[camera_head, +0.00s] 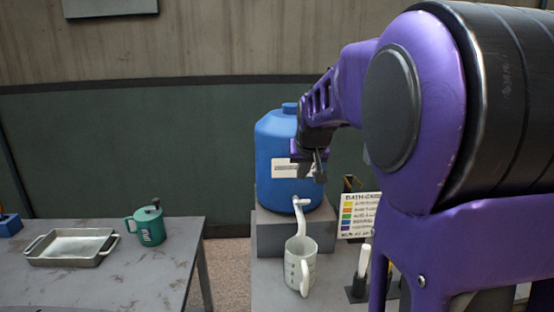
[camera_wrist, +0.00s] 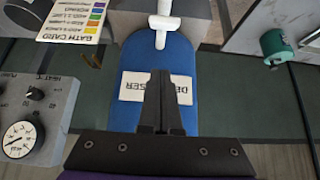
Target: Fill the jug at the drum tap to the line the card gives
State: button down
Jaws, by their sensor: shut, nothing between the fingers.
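The blue drum (camera_head: 265,140) stands on a grey block at the back of the right bench. Its white tap (camera_head: 300,204) has a spout pointing down over the pale jug (camera_head: 299,262), which stands upright with its handle towards the right. The jug has marks on its side; its fill level cannot be told. The card (camera_head: 358,212) stands right of the drum, with coloured rows too small to read. My gripper (camera_head: 320,172) is shut and empty in front of the drum's label, above the tap. The wrist view shows the gripper (camera_wrist: 160,78), the tap (camera_wrist: 163,22) and the card (camera_wrist: 84,20).
A grey control box with a dial (camera_wrist: 42,120) shows in the wrist view. A dark holder with a white-topped stick (camera_head: 362,265) stands right of the jug. A separate left table bears a metal tray (camera_head: 72,258) and a green lidded jug (camera_head: 148,227). A gap separates the tables.

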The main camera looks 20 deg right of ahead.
aim_at(301, 204)
jog(key=f, duration=0.1)
jog(key=w+f+b, duration=0.1)
jog(key=f, duration=0.1)
jog(key=shift+d+f+b, duration=0.1)
jog(key=shift+f+b, duration=0.15)
jog(key=shift+b, duration=0.05)
jog(key=s, duration=0.2)
jog(key=shift+s+a+f+b, duration=0.2)
jog(key=shift+s+a+b, duration=0.1)
jog(key=shift+b, duration=0.1)
jog(key=shift+f, duration=0.15)
jog(key=shift+f, duration=0.15)
jog(key=shift+f+b, duration=0.1)
jog(key=shift+b, duration=0.45)
jog(key=shift+s+t+b, duration=0.2)
jog(key=shift+t+b, duration=0.1)
jog(key=shift+b, duration=0.35)
